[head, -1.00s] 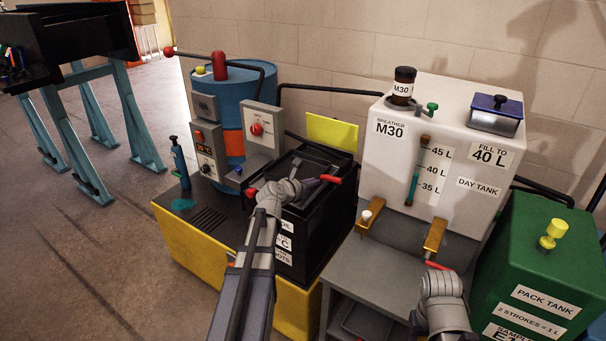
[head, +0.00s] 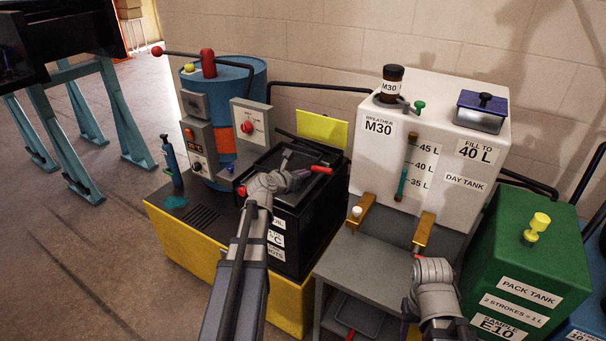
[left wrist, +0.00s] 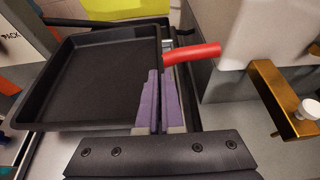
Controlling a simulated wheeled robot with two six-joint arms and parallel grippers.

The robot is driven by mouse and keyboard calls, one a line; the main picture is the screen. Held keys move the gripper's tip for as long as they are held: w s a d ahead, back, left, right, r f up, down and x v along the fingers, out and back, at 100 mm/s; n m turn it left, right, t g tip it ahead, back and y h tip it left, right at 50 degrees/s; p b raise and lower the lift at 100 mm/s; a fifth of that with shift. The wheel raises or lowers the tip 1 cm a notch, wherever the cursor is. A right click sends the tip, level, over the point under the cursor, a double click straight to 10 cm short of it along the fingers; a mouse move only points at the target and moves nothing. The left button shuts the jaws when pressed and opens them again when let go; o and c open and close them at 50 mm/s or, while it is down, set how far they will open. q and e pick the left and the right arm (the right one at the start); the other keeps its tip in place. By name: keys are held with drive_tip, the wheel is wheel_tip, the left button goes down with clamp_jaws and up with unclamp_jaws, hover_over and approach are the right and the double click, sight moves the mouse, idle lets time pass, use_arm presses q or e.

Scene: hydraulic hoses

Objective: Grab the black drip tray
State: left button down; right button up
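The black drip tray (left wrist: 95,80) is a shallow, dark pan in the left wrist view, over the black box (head: 300,230); in the head view it is hard to tell from the box top. My left gripper (left wrist: 160,85) has its purple fingers close together at the tray's right wall, which runs into the narrow gap between them. The fingers hide the tray's near right corner.
A red grip (left wrist: 192,53) sticks out just right of the tray. A brass bracket (left wrist: 285,100) and the white day tank (head: 430,150) are close on the right. A yellow card (head: 322,129) and a hose are behind. The blue drum (head: 228,95) stands left; open floor lies further left.

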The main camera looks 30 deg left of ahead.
use_arm(q)
wheel_tip(320, 180, up, 8)
drive_tip(key=p, duration=0.6)
drive_tip(key=shift+f+p, duration=0.1)
drive_tip(key=shift+p, duration=0.25)
